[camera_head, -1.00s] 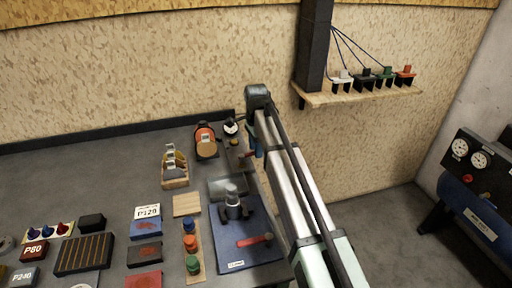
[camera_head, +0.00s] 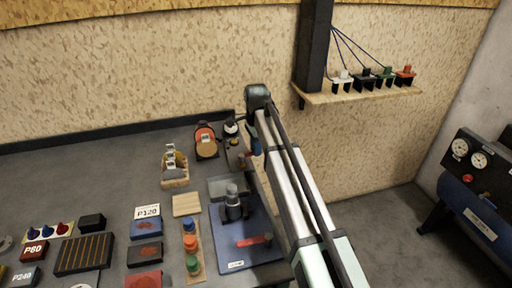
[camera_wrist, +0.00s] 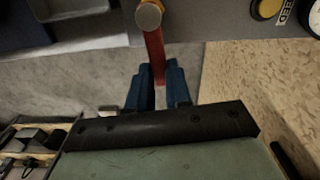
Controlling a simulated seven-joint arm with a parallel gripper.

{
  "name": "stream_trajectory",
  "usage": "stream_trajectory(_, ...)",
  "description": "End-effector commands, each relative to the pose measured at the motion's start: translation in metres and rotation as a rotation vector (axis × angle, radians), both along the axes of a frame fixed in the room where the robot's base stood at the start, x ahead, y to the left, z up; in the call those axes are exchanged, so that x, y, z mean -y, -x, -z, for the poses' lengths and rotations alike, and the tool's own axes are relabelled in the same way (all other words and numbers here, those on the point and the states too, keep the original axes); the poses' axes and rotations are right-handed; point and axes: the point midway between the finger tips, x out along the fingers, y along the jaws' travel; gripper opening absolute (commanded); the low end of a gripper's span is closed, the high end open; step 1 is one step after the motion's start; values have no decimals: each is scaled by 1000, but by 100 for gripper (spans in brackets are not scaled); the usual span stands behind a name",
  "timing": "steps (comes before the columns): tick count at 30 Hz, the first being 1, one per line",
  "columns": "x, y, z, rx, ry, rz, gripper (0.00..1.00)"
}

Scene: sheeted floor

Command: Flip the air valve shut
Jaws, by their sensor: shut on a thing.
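In the head view my gripper (camera_head: 255,146) is at the right edge of the bench, beside the valve's plate. Only a small bit of red lever (camera_head: 244,155) shows there, and the valve body is too small to make out clearly.
A gauge (camera_head: 231,128) and a yellow button (camera_head: 234,142) sit close to the valve. An orange sander (camera_head: 206,141) and a wooden box (camera_head: 175,180) stand to the left. Right of the bench is open floor.

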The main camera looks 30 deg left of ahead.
Motion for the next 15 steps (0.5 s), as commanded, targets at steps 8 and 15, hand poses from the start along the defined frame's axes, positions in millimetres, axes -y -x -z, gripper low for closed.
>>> stream_trajectory(8,5,5,0,0,0,116,0)
stream_trajectory(15,5,5,0,-1,0,120,0)
